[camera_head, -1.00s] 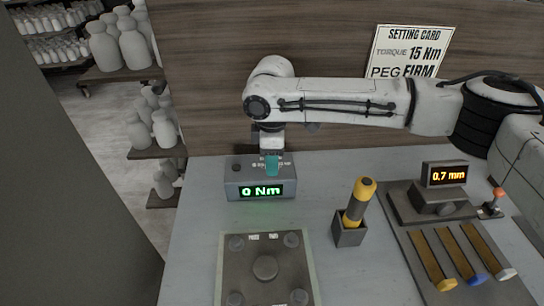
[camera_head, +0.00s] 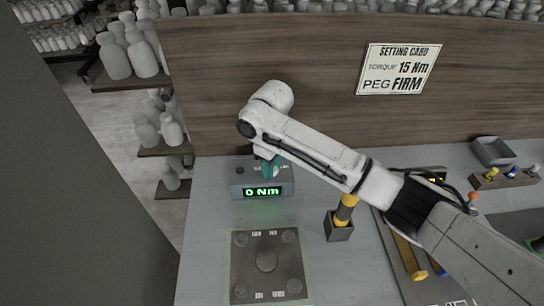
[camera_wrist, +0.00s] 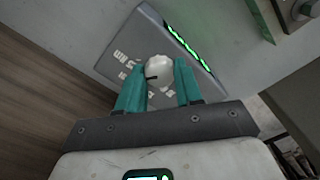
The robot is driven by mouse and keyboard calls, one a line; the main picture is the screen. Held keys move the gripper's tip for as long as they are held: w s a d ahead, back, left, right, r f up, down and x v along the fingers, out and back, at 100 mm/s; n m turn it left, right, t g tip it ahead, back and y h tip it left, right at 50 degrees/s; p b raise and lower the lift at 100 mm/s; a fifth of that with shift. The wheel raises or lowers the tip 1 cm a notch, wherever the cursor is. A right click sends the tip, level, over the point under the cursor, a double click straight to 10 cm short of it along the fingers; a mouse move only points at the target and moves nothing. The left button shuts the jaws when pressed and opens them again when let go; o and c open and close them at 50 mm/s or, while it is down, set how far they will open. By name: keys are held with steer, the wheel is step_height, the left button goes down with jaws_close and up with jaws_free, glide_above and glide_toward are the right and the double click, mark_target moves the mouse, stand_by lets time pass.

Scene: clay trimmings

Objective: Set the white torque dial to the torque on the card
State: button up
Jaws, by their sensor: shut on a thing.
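The setting card (camera_head: 399,69) on the wooden back panel reads torque 15 Nm and peg FIRM. The grey torque box (camera_head: 243,189) stands at the back left of the table. Its green display (camera_head: 263,191) reads 0 Nm. The white torque dial (camera_wrist: 159,71) on the box has a dark pointer mark and printed marks beside it. My gripper (camera_wrist: 160,84) has its teal fingers on either side of the dial, shut on it. In the head view my arm hides most of the dial.
A yellow-and-black tool (camera_head: 345,210) stands in a dark holder (camera_head: 339,232) right of the box. A dark plate (camera_head: 266,281) with round knobs lies in front. My arm covers part of the right side. A grey tray (camera_head: 493,152) and coloured pegs (camera_head: 492,173) are at the far right.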

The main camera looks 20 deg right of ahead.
steer(key=shift+m+p, duration=0.3)
steer(key=shift+p, duration=0.05)
stand_by(0.4)
steer(key=o, duration=1)
steer(key=shift+o, duration=0.2)
step_height(320, 180, up, 11)
steer(key=shift+b, duration=0.4)
steer(key=shift+f, duration=0.15)
